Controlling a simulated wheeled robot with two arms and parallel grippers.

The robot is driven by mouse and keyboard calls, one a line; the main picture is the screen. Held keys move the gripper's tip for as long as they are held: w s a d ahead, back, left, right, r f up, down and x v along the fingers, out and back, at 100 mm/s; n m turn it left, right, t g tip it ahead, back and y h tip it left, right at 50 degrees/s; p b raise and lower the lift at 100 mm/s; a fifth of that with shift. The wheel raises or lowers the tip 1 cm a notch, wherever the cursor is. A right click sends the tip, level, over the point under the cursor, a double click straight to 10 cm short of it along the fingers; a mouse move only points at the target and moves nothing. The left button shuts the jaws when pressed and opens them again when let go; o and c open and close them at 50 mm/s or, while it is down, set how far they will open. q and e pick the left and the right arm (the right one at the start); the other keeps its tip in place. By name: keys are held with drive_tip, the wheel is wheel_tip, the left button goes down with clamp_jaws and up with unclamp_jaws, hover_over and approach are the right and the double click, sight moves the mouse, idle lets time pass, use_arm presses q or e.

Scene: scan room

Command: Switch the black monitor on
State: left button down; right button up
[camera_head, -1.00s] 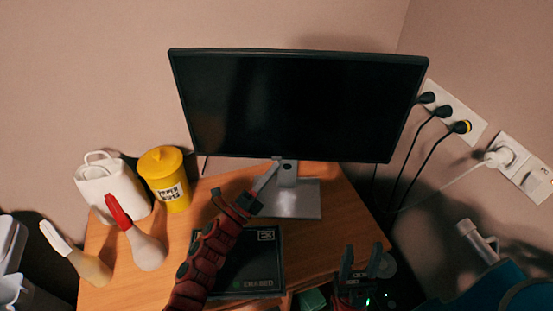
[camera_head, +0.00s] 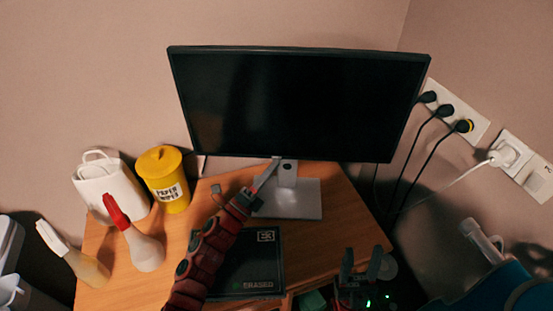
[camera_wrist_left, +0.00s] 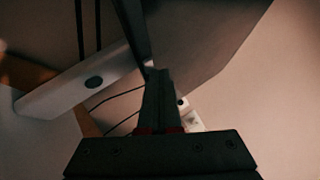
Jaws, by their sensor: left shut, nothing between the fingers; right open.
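The black monitor (camera_head: 295,105) stands on a silver stand (camera_head: 292,200) at the back of the wooden desk, its screen dark. My left gripper (camera_head: 274,164) is shut and empty, its fingertips just at the monitor's lower edge in front of the stand's neck. In the left wrist view the shut fingers (camera_wrist_left: 158,80) point up at the dark monitor edge (camera_wrist_left: 134,28); I cannot tell whether they touch it. The stand (camera_wrist_left: 75,88) shows at the left there. No power button can be made out. My right gripper (camera_head: 361,262) is open and empty near the desk's front right edge.
A black box (camera_head: 250,270) lies on the desk under my left arm. Wall sockets (camera_head: 470,115) with black plugs and cables are at the right.

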use_arm(q)
drive_tip(key=shift+w+b, duration=0.35)
idle(0.6)
drive_tip(key=shift+s, duration=0.85)
drive_tip(key=shift+s, duration=0.1)
drive_tip(key=s, duration=0.2)
drive_tip(key=s+b, duration=0.1)
drive_tip(key=s, duration=0.1)
drive_tip(key=shift+s+a, duration=0.2)
drive_tip(key=shift+s, duration=0.2)
idle(0.4)
